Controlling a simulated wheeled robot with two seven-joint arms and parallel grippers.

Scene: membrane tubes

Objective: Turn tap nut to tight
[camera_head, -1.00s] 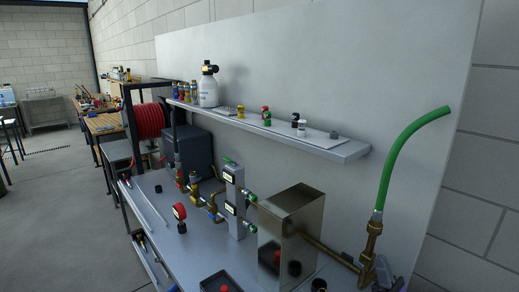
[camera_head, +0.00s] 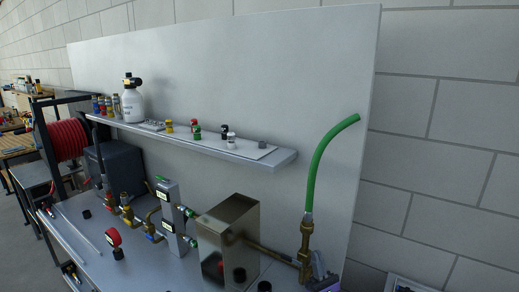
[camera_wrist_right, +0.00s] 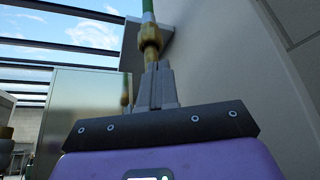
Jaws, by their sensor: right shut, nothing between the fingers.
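The brass tap fitting (camera_head: 306,245) stands upright at the right end of the bench, with a green hose (camera_head: 320,160) rising from its top. In the right wrist view the brass nut (camera_wrist_right: 150,40) is just beyond my fingertips, with the green hose above it. My right gripper (camera_wrist_right: 158,68) is shut with nothing between its fingers. In the head view it (camera_head: 318,280) shows at the bottom, close beside the lower part of the fitting. I cannot tell whether it touches the brass. My left gripper is not in view.
A shiny metal box (camera_head: 229,235) stands left of the fitting, joined to it by a brass pipe (camera_head: 272,251). A shelf (camera_head: 245,158) with a white bottle (camera_head: 133,103) and small coloured fittings runs above. A red gauge (camera_head: 114,240) and valves stand further left.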

